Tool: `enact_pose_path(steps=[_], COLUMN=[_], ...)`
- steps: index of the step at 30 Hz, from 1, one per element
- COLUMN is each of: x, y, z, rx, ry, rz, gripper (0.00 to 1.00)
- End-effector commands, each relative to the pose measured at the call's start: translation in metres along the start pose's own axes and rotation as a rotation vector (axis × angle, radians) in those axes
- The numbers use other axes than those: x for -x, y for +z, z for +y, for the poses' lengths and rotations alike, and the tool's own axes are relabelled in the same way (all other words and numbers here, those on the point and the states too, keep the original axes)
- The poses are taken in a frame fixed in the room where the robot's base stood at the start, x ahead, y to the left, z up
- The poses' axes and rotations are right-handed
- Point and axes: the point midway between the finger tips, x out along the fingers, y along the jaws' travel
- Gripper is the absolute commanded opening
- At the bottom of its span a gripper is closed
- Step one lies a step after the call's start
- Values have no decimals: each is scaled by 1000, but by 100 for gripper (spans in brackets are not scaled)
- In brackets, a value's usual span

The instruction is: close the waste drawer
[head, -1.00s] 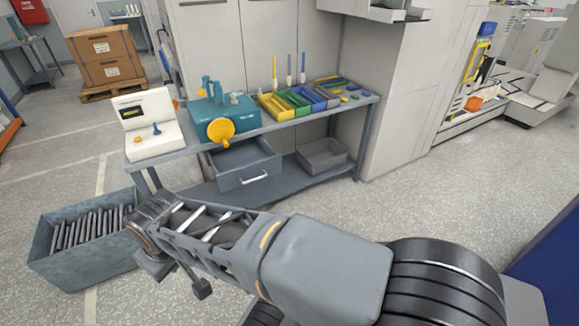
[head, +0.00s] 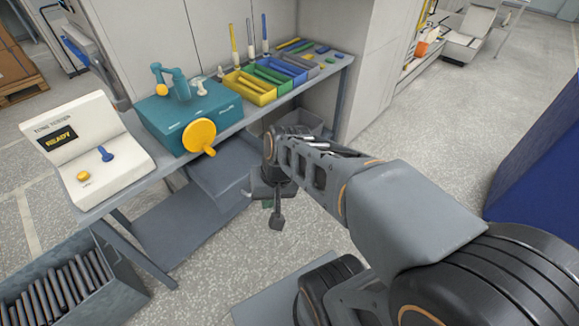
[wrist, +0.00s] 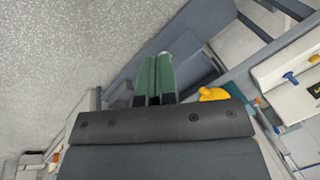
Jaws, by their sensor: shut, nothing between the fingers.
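The grey waste drawer (head: 217,168) sticks out from under the bench, below the teal machine. My gripper (head: 270,204) is just in front and to the right of the drawer in the head view, pointing down. In the wrist view the two green fingers of my gripper (wrist: 153,80) are shut together with nothing between them. The grey drawer (wrist: 196,68) shows beside and behind the fingertips there; I cannot tell whether they touch it.
The grey bench (head: 252,112) carries the teal machine (head: 190,112) with a yellow knob, a white tester (head: 88,150) and coloured trays (head: 250,88). A bin of dark rods (head: 115,302) stands at lower left. A blue block (head: 535,165) stands at right. Floor between is open.

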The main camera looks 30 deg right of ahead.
Motion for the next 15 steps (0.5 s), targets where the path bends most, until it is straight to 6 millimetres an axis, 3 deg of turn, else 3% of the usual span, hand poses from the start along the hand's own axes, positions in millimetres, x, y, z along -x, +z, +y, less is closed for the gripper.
enact_pose_path(steps=[1, 4, 6, 11, 15], x=[-41, -89, -116, -163, -193], y=[1, -8, -24, -81, -126], z=[7, 9, 13, 49, 104], rx=[-143, -480, -726, -1232, -1566], ry=[-72, -275, -439, -836, -1165], rz=[-78, -225, -309, -423, -437], gripper=[0, 0, 0, 0, 0])
